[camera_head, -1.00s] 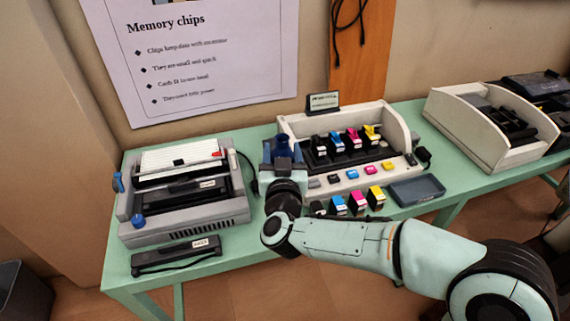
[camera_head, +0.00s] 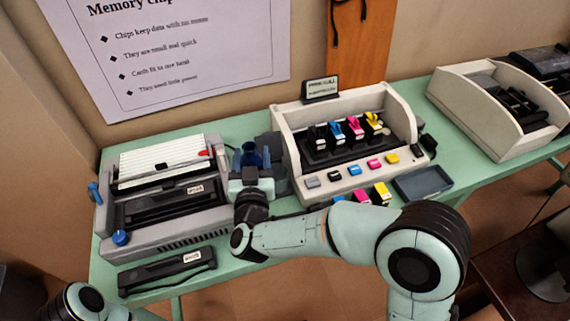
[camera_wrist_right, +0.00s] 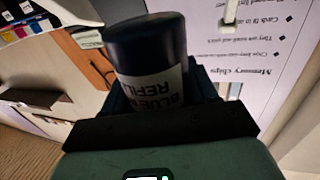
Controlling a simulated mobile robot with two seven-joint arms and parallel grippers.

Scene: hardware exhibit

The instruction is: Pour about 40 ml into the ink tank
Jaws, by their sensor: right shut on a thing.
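My right gripper (camera_head: 252,166) is shut on a dark blue bottle (camera_head: 250,153), over the table left of the white ink printer. In the right wrist view the bottle (camera_wrist_right: 148,48) stands between the fingers. Its white label (camera_wrist_right: 158,88) reads "BLUE REFILL" upside down; the rest is hidden by the gripper. The printer (camera_head: 285,150) holds a row of ink tanks with black, cyan, magenta and yellow tops; the cyan one (camera_head: 335,129) is second from the left. No pouring is visible. My left gripper is out of view; only part of that arm shows at lower left.
A grey machine with blue knobs (camera_head: 150,235) stands close to the left of the gripper. A black bar-shaped cartridge (camera_head: 165,272) lies in front. Small cartridges (camera_head: 380,192) and a dark tray (camera_head: 424,183) sit before the printer. A beige holder (camera_head: 480,120) stands at right.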

